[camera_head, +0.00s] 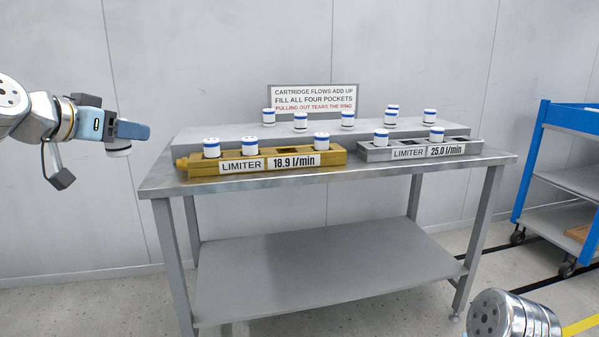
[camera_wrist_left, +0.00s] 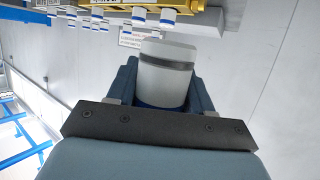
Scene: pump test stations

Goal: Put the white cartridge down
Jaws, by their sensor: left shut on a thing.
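My left gripper (camera_head: 134,130) is shut on a white cartridge (camera_head: 118,151) and holds it in the air, left of the steel table. In the left wrist view the held cartridge (camera_wrist_left: 167,72) shows its pale end and dark band between the fingers, its blue band partly hidden. The gold limiter block (camera_head: 185,163), marked 18.9 l/min, holds three white cartridges with blue bands and shows an open pocket. The grey limiter block (camera_head: 366,153), marked 25.0 l/min, holds two cartridges and shows open pockets. My right gripper is out of view.
Several cartridges stand on a raised grey ledge (camera_head: 225,133) behind the blocks. A sign (camera_head: 313,97) stands at the back. The steel table (camera_head: 165,180) has a narrow bare strip in front and an empty lower shelf (camera_head: 320,270). A blue cart (camera_head: 531,160) stands right.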

